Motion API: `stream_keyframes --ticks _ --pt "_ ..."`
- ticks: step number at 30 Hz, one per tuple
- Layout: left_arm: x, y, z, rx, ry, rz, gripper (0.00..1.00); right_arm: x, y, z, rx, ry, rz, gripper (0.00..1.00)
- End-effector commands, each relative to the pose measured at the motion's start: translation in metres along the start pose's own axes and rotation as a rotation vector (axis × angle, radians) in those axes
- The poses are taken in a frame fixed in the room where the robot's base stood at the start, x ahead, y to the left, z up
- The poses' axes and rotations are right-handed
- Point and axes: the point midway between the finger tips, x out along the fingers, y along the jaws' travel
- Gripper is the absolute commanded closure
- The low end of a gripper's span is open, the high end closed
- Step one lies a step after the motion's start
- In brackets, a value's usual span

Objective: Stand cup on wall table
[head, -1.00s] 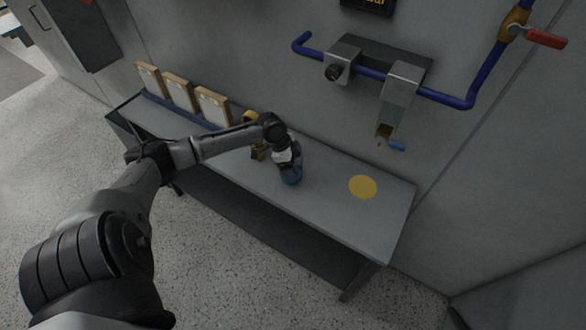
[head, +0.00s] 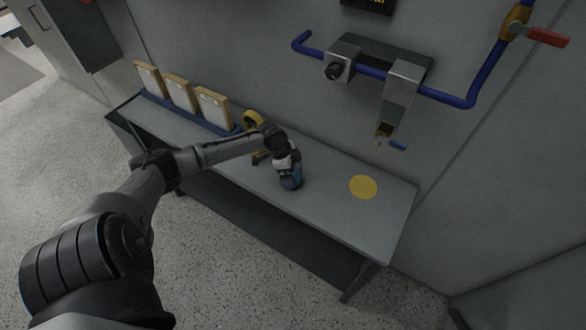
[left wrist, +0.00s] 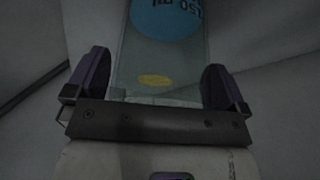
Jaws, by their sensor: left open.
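The wall table (head: 325,215) is a long grey table along the wall, with a yellow round mark (head: 363,187) near its right end. My left gripper (head: 291,183) is low over the middle of the table, left of the mark. In the left wrist view its two fingers (left wrist: 157,84) are apart. Between and beyond them is what looks like the cup (left wrist: 170,17), pale grey with a blue round patch and dark lettering, cut off at the top. Whether the fingers touch it I cannot tell. In the head view the cup is mostly hidden by the gripper. My right gripper is not in view.
Several framed white panels (head: 180,94) stand in a blue rack on the table's left part. A yellow object (head: 254,121) is behind my wrist. A blue pipe (head: 455,101) with metal brackets is on the wall above. The table's right end is clear around the mark.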

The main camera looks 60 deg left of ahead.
Motion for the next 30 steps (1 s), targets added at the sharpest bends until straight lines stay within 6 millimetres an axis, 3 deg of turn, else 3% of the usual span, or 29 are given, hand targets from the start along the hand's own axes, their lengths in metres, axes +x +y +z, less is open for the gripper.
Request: stream_keyframes --ticks 5,21,30 --pt "-0.006 0.0 -0.001 0.001 -0.001 -0.001 0.0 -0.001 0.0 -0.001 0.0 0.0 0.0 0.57" --pt "-0.096 0.0 -0.001 0.002 -0.003 -0.001 0.0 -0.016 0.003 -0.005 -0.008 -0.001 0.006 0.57" --pt "-0.121 0.0 -0.001 -0.001 0.0 0.001 0.0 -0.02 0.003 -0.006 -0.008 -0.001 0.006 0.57"
